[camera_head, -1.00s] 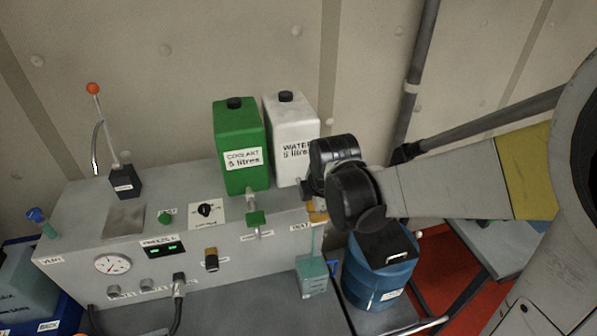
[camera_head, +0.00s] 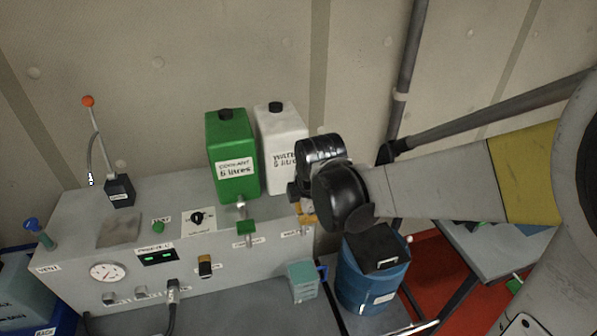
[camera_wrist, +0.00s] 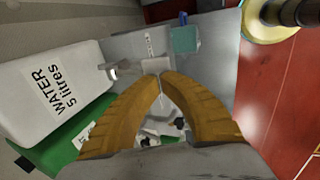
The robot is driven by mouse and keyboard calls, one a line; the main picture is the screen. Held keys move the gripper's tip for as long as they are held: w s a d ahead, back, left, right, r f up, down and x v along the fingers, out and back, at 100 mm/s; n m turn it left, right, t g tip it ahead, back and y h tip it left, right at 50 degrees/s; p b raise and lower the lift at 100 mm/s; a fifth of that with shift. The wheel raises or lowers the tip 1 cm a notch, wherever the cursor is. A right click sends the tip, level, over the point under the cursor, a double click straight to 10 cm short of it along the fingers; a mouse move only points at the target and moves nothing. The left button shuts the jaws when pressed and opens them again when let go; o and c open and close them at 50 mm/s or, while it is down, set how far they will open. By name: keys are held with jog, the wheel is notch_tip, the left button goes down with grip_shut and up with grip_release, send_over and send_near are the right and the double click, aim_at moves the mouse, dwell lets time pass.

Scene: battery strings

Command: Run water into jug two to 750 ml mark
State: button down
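A teal-looking jug (camera_head: 302,283) with a blue handle stands below the water tap, in front of the grey bench unit. It also shows at the top of the wrist view (camera_wrist: 184,40). Its marks, number and level are too small to read. The white water tank (camera_head: 283,140) stands behind the tap. The tap's pale handle (camera_wrist: 155,65) is just beyond my fingertips; I cannot tell whether they touch it. My gripper (camera_wrist: 161,76) has its orange fingertips together with nothing visible between them. In the head view my wrist hides most of the tap. No stream is visible now.
The green coolant tank (camera_head: 232,155) and its green tap handle (camera_head: 246,228) are left of the water tank. A blue drum (camera_head: 372,280) stands close right of the jug. A lever with an orange knob (camera_head: 88,101) rises at the far left.

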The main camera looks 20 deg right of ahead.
jog(key=s+v, duration=0.1)
jog(key=v, duration=0.9)
jog(key=s+d+f+m+t+b, duration=0.1)
jog(key=s+f+m+b, duration=0.2)
jog(key=f+m+b, duration=0.3)
jog(key=s+f+m+t+b, duration=0.1)
jog(key=s+f+m+b, duration=0.2)
jog(key=f+b, duration=1.1)
jog(key=s+d+f+m+t+b, duration=0.1)
jog(key=s+f+m+b, duration=0.3)
jog(key=f+m+b, duration=0.5)
jog(key=shift+d+f+b, duration=0.35)
jog(key=shift+f+b, duration=0.55)
jog(key=shift+b, duration=0.3)
